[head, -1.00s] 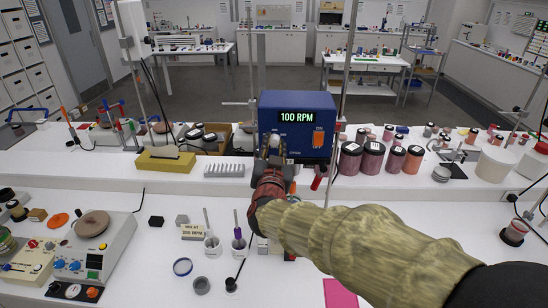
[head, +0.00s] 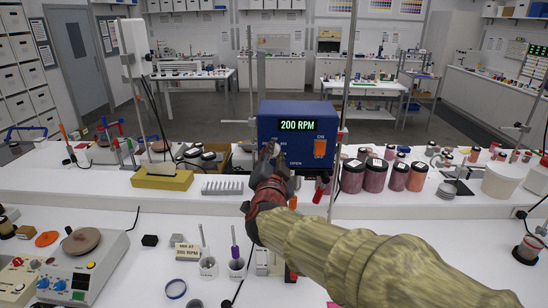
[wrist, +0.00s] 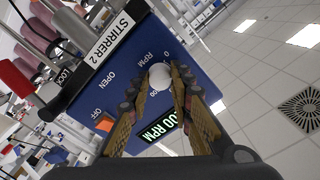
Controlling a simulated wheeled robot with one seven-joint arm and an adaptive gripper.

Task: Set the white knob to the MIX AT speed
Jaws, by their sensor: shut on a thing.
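The blue stirrer box (head: 292,120) stands on the raised shelf and its lit display (head: 296,125) reads 200 RPM. Its white knob (wrist: 160,76) shows in the wrist view, on the face labelled RPM. My gripper (head: 267,152) reaches up to the lower left of that face. In the wrist view my gripper (wrist: 163,80) has one finger on each side of the knob and is shut on it. The gripper hides the knob in the head view. A small sign (head: 187,251) on the front bench says MIX AT, with a figure that looks like 200 RPM.
The orange switch (head: 320,148) sits on the box's face, right of my gripper. Dark red jars (head: 375,176) stand right of the box. A white rack (head: 222,187) and a yellow block (head: 162,179) stand left.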

